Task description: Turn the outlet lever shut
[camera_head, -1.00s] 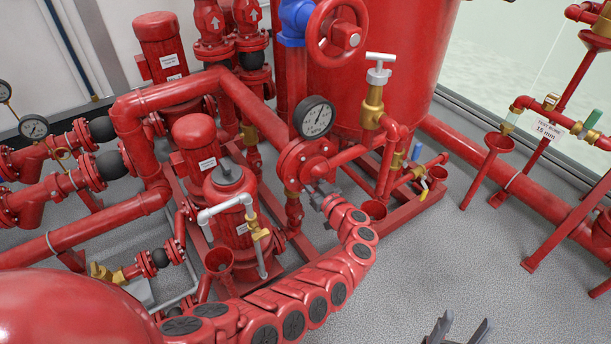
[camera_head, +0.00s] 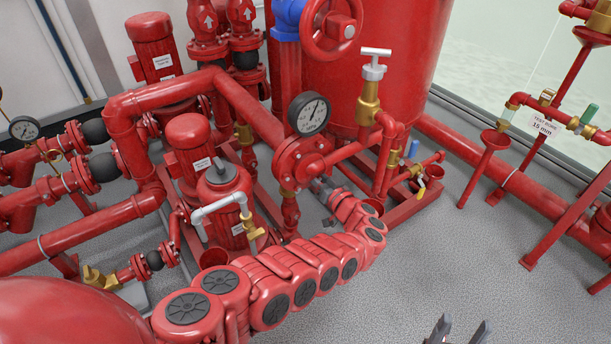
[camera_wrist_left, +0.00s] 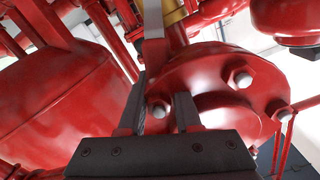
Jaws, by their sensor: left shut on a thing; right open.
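A pale metal lever (camera_wrist_left: 154,58) comes down from the top of the left wrist view, beside a brass part (camera_wrist_left: 174,14). My left gripper (camera_wrist_left: 162,112) is shut on its lower end, in front of a red bolted flange (camera_wrist_left: 225,78). In the head view the left gripper (camera_head: 322,190) is small and dark, just below the flange under the pressure gauge (camera_head: 309,113). The lever cannot be made out there; my arm and gripper cover that spot. My right gripper (camera_head: 459,330) is open and empty at the bottom edge, over the floor.
A brass valve with a white T-handle (camera_head: 374,65) stands right of the gauge. A red pump (camera_head: 224,196) stands to the left. The grey floor (camera_head: 450,260) at front right is clear.

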